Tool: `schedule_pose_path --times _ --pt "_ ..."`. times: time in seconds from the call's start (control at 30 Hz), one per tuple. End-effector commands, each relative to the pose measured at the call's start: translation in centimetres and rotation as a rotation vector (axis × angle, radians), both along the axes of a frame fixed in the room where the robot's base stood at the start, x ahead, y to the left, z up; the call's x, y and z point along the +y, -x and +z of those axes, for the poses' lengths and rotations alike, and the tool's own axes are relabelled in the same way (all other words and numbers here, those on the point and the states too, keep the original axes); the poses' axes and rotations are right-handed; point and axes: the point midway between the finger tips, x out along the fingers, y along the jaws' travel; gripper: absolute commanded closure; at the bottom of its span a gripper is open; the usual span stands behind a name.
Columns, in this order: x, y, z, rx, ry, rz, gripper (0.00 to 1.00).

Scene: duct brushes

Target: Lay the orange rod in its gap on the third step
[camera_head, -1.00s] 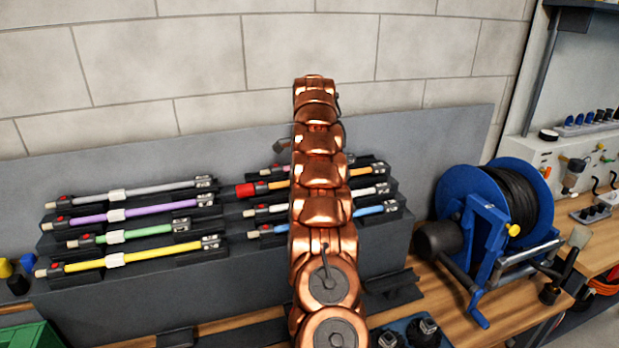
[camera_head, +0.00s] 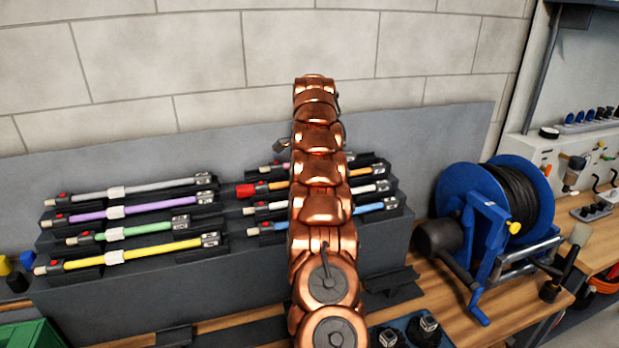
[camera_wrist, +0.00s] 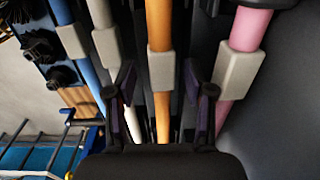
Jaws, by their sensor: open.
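The orange rod (camera_head: 280,185) lies in the right-hand bank of the stepped rack, in the second row from the back, between the pink and white rods. Its red end shows left of my arm, and my arm hides its middle. In the wrist view, the orange rod (camera_wrist: 159,22) with its pale grey sleeve runs between the fingers of my gripper (camera_wrist: 159,80). The fingers are open, one on each side, with visible space between each finger and the rod. My gripper is mostly hidden behind my arm in the head view.
The pink rod (camera_wrist: 248,30) lies beside the right finger, and the white rod (camera_wrist: 104,42) beside the left finger. The blue rod (camera_head: 368,209) is in front. Several rods fill the left bank. A blue hose reel (camera_head: 490,215) stands to the right.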

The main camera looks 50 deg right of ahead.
Motion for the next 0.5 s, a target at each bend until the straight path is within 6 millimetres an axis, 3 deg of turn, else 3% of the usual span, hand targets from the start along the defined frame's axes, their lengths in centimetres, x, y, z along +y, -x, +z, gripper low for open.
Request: schedule_pose_path --times 0.23,0.5 --pt "0.0 0.0 0.4 0.0 0.0 0.0 0.47" --pt "-0.1 0.0 2.4 0.0 0.001 -0.001 0.47"
